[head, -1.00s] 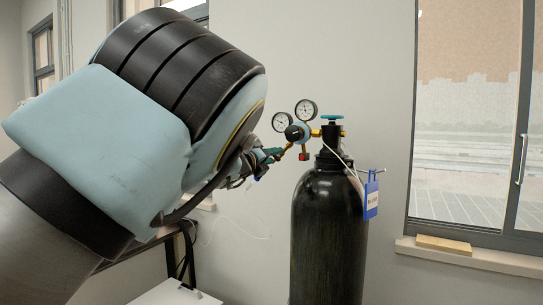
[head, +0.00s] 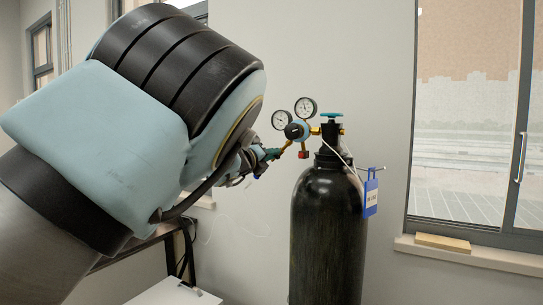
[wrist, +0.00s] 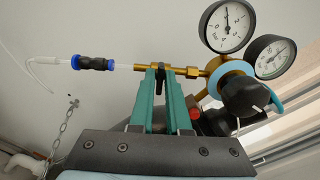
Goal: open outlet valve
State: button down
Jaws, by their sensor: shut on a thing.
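The brass outlet valve (wrist: 193,71) sits on the line left of the regulator (wrist: 240,85) in the wrist view. My gripper (wrist: 160,72) has its teal fingers shut on the valve's part at the brass line, and the fingertips hide most of it. In the head view my gripper (head: 268,155) meets the regulator (head: 296,131) from the left, and the valve is too small and covered to make out. The valve's exact turn position cannot be told.
A dark gas cylinder (head: 327,235) stands below the regulator, with a teal top knob (head: 331,115) and a blue tag (head: 370,195). Two gauges (wrist: 228,25) sit close right of my fingers. A blue-ended hose connector (wrist: 90,63) extends left. A window is at right.

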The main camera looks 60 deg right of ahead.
jog(key=shift+n, duration=0.3)
jog(key=shift+w+f+n+b, duration=0.1)
jog(key=shift+n+b, duration=2.6)
jog(key=shift+n, duration=6)
jog(key=c, duration=0.9)
grip_release()
jog(key=shift+a, duration=0.1)
jog(key=a+b, duration=0.3)
jog(key=a, duration=0.7)
jog(key=shift+a+b, duration=0.3)
jog(key=shift+b, duration=0.1)
